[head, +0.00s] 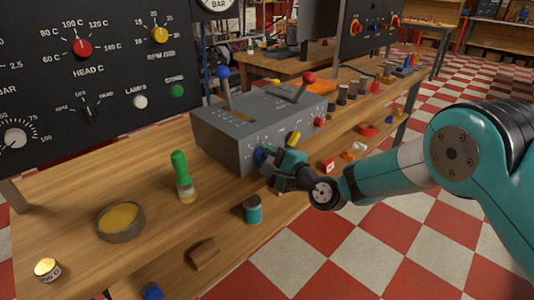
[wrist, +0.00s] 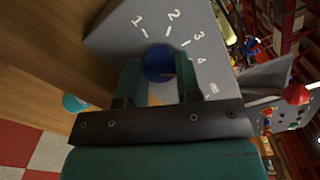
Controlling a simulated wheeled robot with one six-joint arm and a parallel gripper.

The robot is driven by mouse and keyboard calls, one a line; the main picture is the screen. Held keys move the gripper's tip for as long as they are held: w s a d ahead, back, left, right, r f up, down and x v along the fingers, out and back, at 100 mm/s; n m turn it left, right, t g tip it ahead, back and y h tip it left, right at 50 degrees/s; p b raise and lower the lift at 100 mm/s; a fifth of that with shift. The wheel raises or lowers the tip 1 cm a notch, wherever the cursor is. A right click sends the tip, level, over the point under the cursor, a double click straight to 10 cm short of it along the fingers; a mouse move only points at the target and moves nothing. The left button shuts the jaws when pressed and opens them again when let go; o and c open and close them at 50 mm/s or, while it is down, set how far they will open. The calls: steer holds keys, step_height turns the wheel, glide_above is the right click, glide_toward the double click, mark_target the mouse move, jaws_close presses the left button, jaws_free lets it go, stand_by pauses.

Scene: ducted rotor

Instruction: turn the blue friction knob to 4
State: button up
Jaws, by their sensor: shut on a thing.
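The blue friction knob (wrist: 159,63) sits on the sloped face of the grey control box (head: 222,150). In the head view the knob (head: 260,155) is partly covered by my gripper (head: 271,163). In the wrist view my gripper's (wrist: 158,70) two teal fingers are on opposite sides of the knob and closed on it. White numbers 1, 2, 3 and 4 with tick marks curve around it, from upper left to right. I cannot tell which number the knob points to.
The box has a blue-ball lever (head: 223,73), a red-ball lever (head: 308,78), a yellow handle (head: 293,139) and a red knob (head: 319,122). My arm comes in from the right over open floor.

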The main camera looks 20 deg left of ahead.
steer(key=shift+m, duration=0.4)
steer(key=o, duration=0.9)
steer(key=b+v, duration=0.7)
steer(key=v, duration=1)
steer(key=shift+s+d, duration=0.1)
steer(key=shift+d, duration=0.15)
